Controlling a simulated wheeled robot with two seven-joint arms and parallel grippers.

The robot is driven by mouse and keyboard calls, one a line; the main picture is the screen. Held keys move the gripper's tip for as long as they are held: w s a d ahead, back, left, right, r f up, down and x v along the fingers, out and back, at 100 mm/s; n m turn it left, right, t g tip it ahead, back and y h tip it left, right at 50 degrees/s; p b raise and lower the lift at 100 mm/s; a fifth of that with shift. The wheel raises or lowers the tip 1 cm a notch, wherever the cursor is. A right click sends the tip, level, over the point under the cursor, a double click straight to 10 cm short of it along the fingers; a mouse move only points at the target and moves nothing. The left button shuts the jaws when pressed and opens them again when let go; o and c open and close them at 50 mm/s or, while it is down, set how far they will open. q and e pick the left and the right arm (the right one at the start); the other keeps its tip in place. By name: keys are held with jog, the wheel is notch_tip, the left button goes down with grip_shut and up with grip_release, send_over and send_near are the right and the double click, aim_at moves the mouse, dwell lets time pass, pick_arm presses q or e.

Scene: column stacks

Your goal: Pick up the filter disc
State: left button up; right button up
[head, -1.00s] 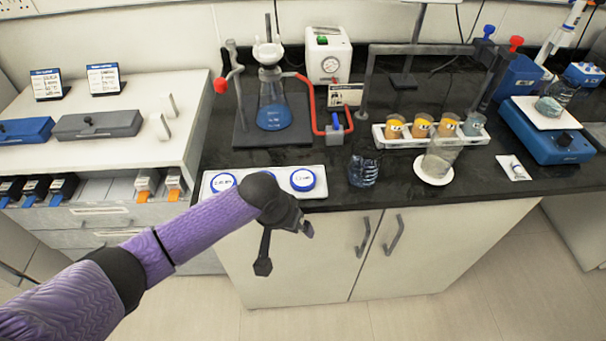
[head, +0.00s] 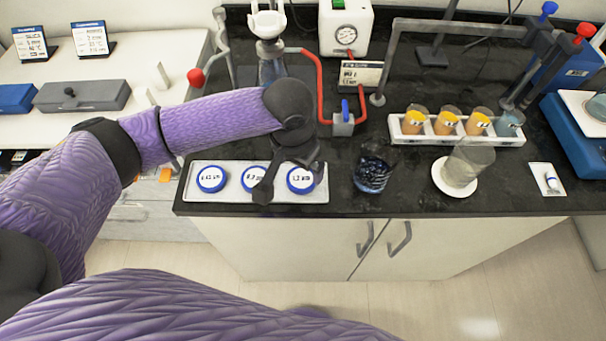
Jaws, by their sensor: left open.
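Three round white discs with blue rims and printed labels lie in a row on a light tray (head: 228,197) at the counter's front edge. They are the left disc (head: 211,179), the middle disc (head: 250,178) and the right disc (head: 302,180). The labels are too small to read surely. My left gripper (head: 290,180) is open and empty above the tray, its fingers over the middle and right discs. One finger hides part of the middle disc. I cannot tell the height of the fingers above the tray. My right gripper is not in view.
A flask (head: 271,70) with a funnel and red tubing stands behind my left gripper.

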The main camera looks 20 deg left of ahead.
aim_at(301, 178)
pick_arm(q)
jog(key=f, duration=0.1)
jog(key=f+b, duration=0.1)
jog(key=f, duration=0.1)
jog(key=w+f+b, duration=0.1)
jog(key=f, duration=0.1)
jog(key=shift+f, duration=0.2)
